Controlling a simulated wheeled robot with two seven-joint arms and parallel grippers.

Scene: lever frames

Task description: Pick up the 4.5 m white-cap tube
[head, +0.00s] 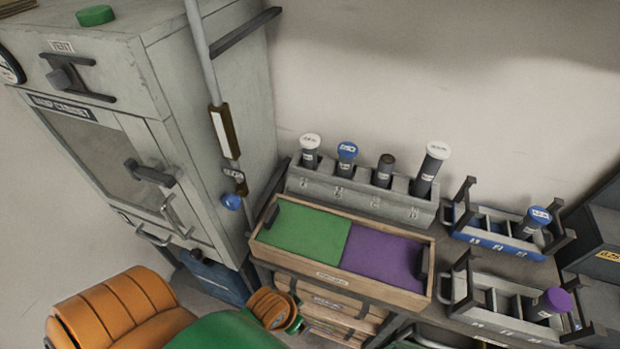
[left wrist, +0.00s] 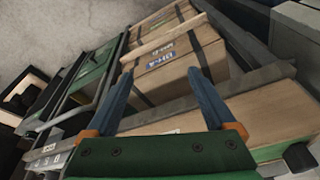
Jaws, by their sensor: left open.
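In the head view two white-cap tubes stand in the grey rack (head: 335,190) against the wall: a shorter one (head: 310,152) at its left end and a taller, leaning one (head: 428,172) at its right end. Their cap labels are too small to read, so I cannot tell which is 4.5 m. Between them stand a blue-cap tube (head: 346,160) and a dark-topped tube (head: 383,171). In the left wrist view my left gripper (left wrist: 157,73) is open and empty, its blue fingers pointing at a cardboard box (left wrist: 175,65). No tube shows there. My right gripper is out of view.
A wooden tray (head: 342,272) with green and purple halves lies before the rack. A blue rack (head: 490,238) holds a blue-cap tube (head: 534,220); a pale rack (head: 500,318) holds a purple-cap tube (head: 550,303). A tall grey cabinet (head: 190,90) stands left.

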